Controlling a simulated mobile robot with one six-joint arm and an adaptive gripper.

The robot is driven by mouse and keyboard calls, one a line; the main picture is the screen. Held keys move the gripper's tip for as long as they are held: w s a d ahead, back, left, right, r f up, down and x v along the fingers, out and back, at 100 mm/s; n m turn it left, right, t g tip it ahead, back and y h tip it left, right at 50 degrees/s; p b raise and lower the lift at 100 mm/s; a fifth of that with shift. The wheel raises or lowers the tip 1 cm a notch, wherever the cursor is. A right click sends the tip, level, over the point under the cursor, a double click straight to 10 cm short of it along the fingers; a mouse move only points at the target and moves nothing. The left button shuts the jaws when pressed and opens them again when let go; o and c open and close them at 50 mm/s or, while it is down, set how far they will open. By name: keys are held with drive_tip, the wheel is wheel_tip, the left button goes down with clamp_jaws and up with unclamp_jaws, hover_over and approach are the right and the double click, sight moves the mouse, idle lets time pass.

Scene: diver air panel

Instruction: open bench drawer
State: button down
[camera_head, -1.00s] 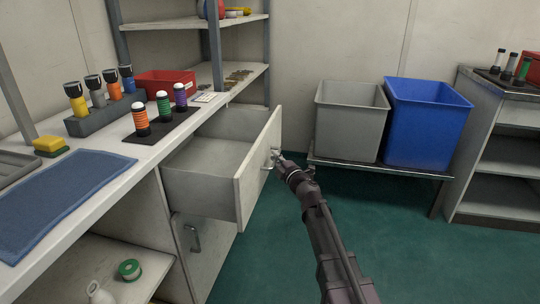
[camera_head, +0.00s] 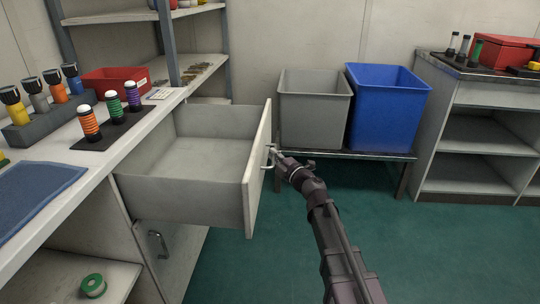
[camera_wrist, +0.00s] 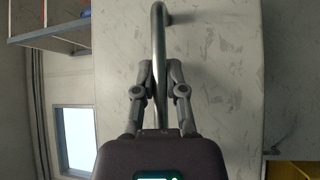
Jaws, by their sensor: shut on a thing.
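The bench drawer (camera_head: 190,160) stands pulled out from the bench, and its inside looks empty. Its front panel (camera_head: 257,165) faces right, toward my arm. My gripper (camera_head: 275,157) is at the outer face of this panel, at the handle. In the wrist view my gripper (camera_wrist: 160,85) has its two fingers on either side of the metal bar handle (camera_wrist: 159,45), shut on it. The drawer front (camera_wrist: 220,80) fills much of the wrist view behind the handle.
The bench top (camera_head: 130,130) holds torches in a grey rack, several banded cylinders and a red bin (camera_head: 115,80). A lower door (camera_head: 165,250) sits below the drawer. Grey (camera_head: 313,110) and blue (camera_head: 385,110) bins stand on a low stand behind my arm. Green floor (camera_head: 440,250) at right is clear.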

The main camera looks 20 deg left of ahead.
drive_tip(key=shift+s+a, duration=0.25)
drive_tip(key=shift+s, duration=0.05)
drive_tip(key=c, duration=0.7)
unclamp_jaws()
drive_tip(key=shift+a, duration=0.1)
drive_tip(key=shift+w, duration=0.1)
